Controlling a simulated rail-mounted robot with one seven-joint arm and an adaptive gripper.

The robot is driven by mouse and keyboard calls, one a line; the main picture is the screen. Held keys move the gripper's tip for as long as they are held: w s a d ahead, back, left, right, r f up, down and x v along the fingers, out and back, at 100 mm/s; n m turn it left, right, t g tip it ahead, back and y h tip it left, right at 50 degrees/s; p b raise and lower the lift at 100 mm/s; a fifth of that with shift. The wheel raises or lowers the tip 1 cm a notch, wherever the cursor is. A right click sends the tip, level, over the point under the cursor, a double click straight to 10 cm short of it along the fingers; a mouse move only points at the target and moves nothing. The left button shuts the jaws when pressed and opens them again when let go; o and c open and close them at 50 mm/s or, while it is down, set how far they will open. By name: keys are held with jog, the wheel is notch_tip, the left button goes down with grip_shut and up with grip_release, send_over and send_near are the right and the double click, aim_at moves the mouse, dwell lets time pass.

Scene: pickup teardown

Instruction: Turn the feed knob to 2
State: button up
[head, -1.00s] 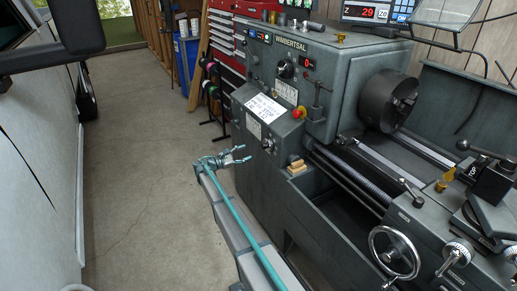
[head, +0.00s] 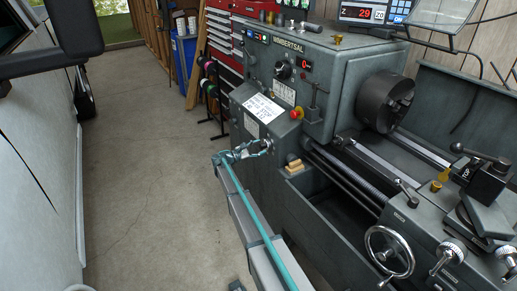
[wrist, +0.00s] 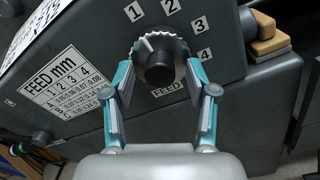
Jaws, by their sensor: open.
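The black feed knob (wrist: 160,62) sits on the lathe's grey front panel in the wrist view, above a FEED label (wrist: 166,88). A white mark on its scalloped dial points up and left, toward the 1 (wrist: 133,13). The 2 (wrist: 170,6), 3 and 4 follow clockwise around it. My gripper (wrist: 160,72) is open, with one finger on each side of the knob; whether they touch it I cannot tell. In the head view my gripper (head: 268,147) is at the panel and covers the knob.
A FEED mm table (wrist: 62,82) is left of the knob. Wooden blocks (head: 294,166) sit on a ledge right of my gripper. A red stop button (head: 296,113) is above it. The floor to the left is clear.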

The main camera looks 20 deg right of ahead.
grip_shut()
jog(key=shift+f+b, duration=0.15)
jog(key=shift+b, duration=0.3)
jog(key=shift+m+b, duration=3.9)
jog(key=shift+b, duration=1.8)
